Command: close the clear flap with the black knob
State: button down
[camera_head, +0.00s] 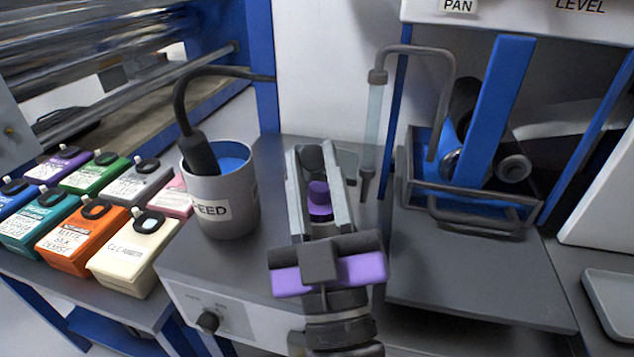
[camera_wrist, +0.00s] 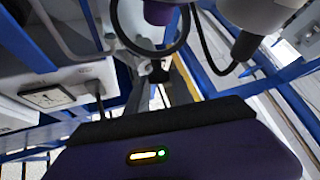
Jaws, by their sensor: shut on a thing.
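My gripper (camera_head: 312,152) reaches away from me over the grey feed unit, its two grey fingers closed around a dark rounded thing that looks like the black knob (camera_head: 311,158). In the wrist view the dark knob (camera_wrist: 158,72) shows small between the fingertips. A small pale see-through pane (camera_head: 348,166) shows just right of the fingertips and may be part of the clear flap. The rest of the flap is hidden behind my gripper or too faint to make out, so its angle cannot be told.
A grey cup marked FEED (camera_head: 222,190) with a hose stands close left of my gripper. Several coloured cartridges (camera_head: 80,235) sit at left. The grey plate (camera_head: 480,275) at right is bare.

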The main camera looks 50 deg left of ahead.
jog(key=shift+s+d+f+b, duration=0.25)
jog(key=shift+s+f+b, duration=0.2)
jog(key=shift+f+b, duration=1.2)
jog(key=shift+s+d+f+b, duration=0.25)
jog(key=shift+s+f+b, duration=0.2)
jog(key=shift+f+b, duration=1.1)
jog(key=shift+s+d+f+b, duration=0.25)
jog(key=shift+s+f+b, duration=0.2)
jog(key=shift+f+b, duration=1.2)
jog(key=shift+r, duration=0.15)
jog(key=c, duration=1.1)
grip_release()
jog(key=shift+r, duration=0.2)
jog(key=shift+s+d+b, duration=0.1)
jog(key=shift+d+b, duration=0.05)
jog(key=shift+b, duration=0.15)
